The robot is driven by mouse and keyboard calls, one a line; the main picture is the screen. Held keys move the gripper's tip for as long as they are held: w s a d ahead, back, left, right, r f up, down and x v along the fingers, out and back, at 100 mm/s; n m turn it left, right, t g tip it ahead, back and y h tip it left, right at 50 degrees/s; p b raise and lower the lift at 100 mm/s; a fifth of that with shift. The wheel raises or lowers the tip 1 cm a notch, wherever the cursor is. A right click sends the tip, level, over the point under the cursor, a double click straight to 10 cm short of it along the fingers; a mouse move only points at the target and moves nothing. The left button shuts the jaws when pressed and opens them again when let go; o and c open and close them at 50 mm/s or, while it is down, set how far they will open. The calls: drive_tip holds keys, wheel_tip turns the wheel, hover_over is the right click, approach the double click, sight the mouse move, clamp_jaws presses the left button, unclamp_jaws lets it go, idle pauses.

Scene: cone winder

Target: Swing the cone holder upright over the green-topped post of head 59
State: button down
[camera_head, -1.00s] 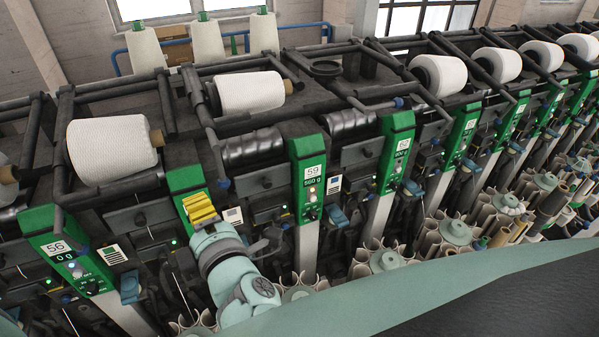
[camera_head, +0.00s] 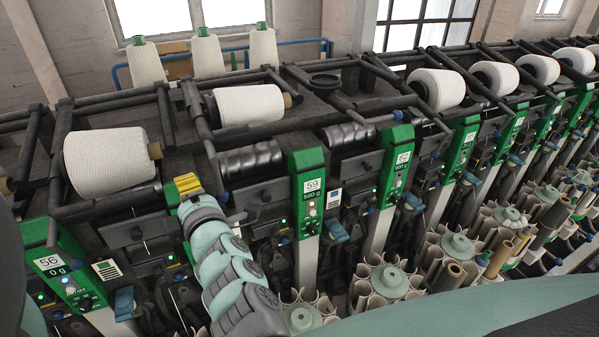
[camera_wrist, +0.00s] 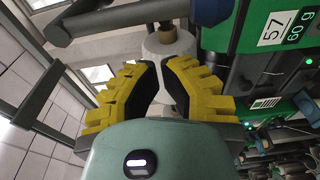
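A dark holder bar (camera_head: 203,120) slants down beside this cone to a blue tip. My gripper (camera_head: 187,182) has yellow fingers and is left of post 59, just below the bar and apart from the cone. In the wrist view its fingers (camera_wrist: 163,75) are spread and empty, with a white cone (camera_wrist: 170,50) beyond. Post 57 (camera_wrist: 265,35) is at right.
Post 56 (camera_head: 68,270) and a large white cone (camera_head: 110,160) are on the left. More green posts and cones run right. Peg clusters (camera_head: 380,285) line the front below. Dark rails cross above the heads. Three upright cones (camera_head: 205,55) stand behind.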

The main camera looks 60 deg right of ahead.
drive_tip(key=shift+s+d+p, duration=0.85)
drive_tip(key=shift+s+d, duration=0.15)
drive_tip(key=shift+d, duration=0.1)
